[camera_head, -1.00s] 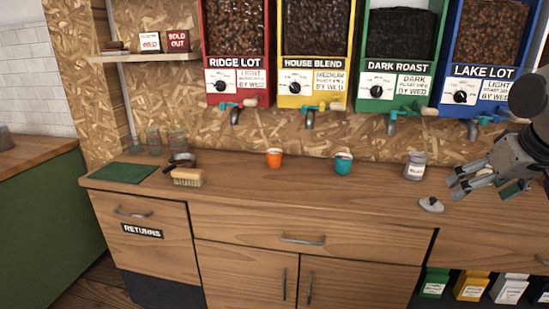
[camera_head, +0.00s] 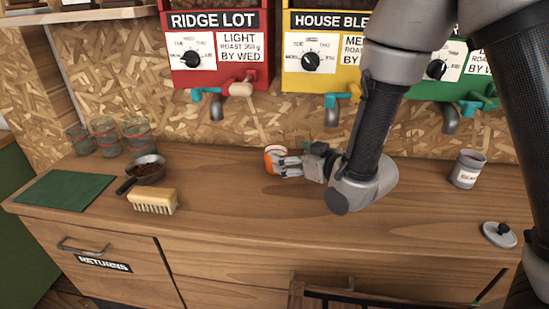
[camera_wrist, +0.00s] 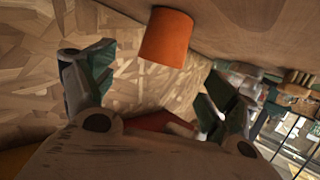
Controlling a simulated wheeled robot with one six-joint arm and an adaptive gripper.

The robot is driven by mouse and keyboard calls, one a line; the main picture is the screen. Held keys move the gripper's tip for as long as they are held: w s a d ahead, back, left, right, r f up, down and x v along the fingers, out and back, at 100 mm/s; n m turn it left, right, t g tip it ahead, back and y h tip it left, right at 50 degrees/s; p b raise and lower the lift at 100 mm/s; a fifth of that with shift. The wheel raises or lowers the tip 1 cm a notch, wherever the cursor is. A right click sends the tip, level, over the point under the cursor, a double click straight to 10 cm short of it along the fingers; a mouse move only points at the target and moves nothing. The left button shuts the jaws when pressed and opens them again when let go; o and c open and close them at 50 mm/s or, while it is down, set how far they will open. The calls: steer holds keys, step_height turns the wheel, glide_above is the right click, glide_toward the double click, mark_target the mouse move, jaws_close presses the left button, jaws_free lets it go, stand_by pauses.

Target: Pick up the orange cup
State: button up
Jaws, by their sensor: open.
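In the wrist view the orange cup (camera_wrist: 166,36) shows at the top, ahead of the gap between my two spread fingers (camera_wrist: 155,85). My gripper is open, with nothing held. I cannot tell whether a finger touches the cup.
A pan of beans (camera_head: 149,170), a brush (camera_head: 153,200) and a green mat (camera_head: 65,190) lie to the left, with several glass jars (camera_head: 106,137) behind. A grey canister (camera_head: 467,169) and a lid (camera_head: 499,234) are at right.

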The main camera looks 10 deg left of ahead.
mark_target(269, 149)
steer(key=x, duration=0.7)
steer(key=shift+a, duration=0.25)
steer(key=c, duration=1.2)
steer(key=shift+r, duration=0.25)
